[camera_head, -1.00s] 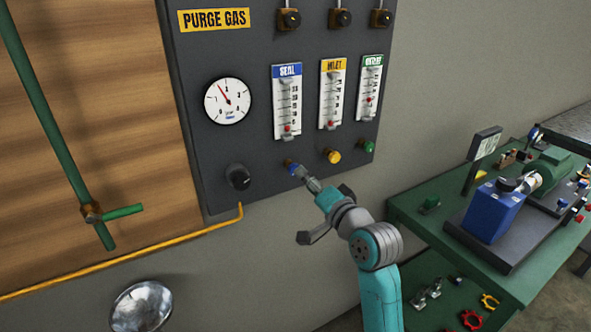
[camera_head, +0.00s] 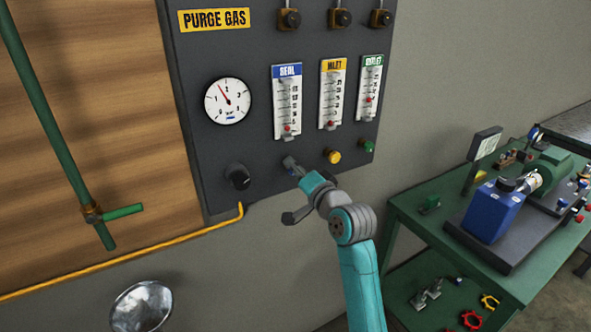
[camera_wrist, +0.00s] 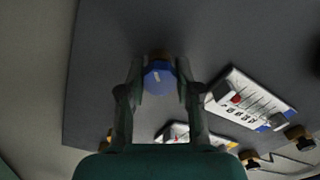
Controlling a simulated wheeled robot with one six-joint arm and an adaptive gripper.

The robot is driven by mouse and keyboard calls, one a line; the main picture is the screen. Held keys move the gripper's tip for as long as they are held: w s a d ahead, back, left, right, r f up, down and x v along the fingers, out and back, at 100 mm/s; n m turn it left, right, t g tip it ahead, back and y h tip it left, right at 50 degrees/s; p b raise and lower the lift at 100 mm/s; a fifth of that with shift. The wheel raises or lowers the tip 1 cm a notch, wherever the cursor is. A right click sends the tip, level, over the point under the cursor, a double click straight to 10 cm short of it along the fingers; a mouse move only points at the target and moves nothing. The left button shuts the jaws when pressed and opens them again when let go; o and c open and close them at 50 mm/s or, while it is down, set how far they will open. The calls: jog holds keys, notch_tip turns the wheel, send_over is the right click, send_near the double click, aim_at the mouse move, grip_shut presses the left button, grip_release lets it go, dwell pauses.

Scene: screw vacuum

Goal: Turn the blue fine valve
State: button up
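The blue fine valve (camera_wrist: 160,80) is a small round blue knob with a pale mark on its face, set on a brass fitting. In the wrist view it sits between the two fingertips of my gripper (camera_wrist: 160,72), one on each side, with the fingers drawn in against its sides. In the head view my gripper (camera_head: 292,167) is at the panel below the blue SEAL flow meter (camera_head: 287,103). There the gripper largely hides the blue knob.
The grey purge gas panel (camera_head: 210,145) also carries a yellow knob (camera_head: 333,156), a green knob (camera_head: 367,146), a black knob (camera_head: 238,177) and a dial gauge (camera_head: 228,101). A green table (camera_head: 420,228) with a blue device (camera_head: 493,212) stands at right.

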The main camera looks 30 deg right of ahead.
grip_shut()
jog(key=shift+n, duration=0.3)
jog(key=n, duration=0.9)
jog(key=shift+n, duration=0.3)
jog(key=o, duration=1)
grip_release()
jog(key=shift+c, duration=0.2)
